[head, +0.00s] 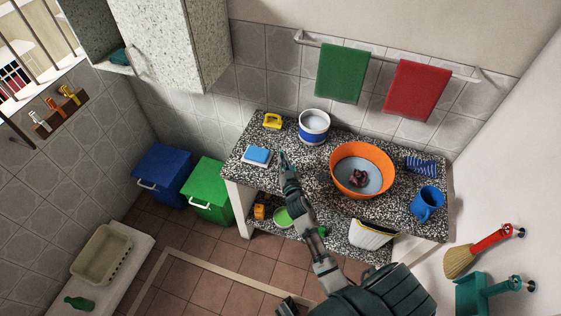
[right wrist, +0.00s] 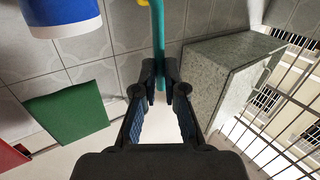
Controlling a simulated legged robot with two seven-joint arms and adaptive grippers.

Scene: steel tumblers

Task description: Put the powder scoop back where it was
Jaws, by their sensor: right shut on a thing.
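My right gripper (head: 283,157) is over the left part of the speckled counter in the head view, between the blue sponge and the powder tub. In the right wrist view its fingers (right wrist: 160,92) are shut on a thin teal handle, which looks like the powder scoop's handle (right wrist: 158,40). The scoop's far end is outside that view, and I cannot make the scoop out in the head view. The blue and white tub (head: 314,127) with pale contents stands at the back of the counter. It also shows in the right wrist view (right wrist: 62,18). I cannot identify my left gripper.
A blue sponge (head: 257,155) and a yellow item (head: 272,121) lie left of the tub. An orange basin (head: 375,152) holding dark cloth and a blue mug (head: 427,203) stand to the right. A green towel (head: 341,72) and a red towel (head: 416,90) hang above.

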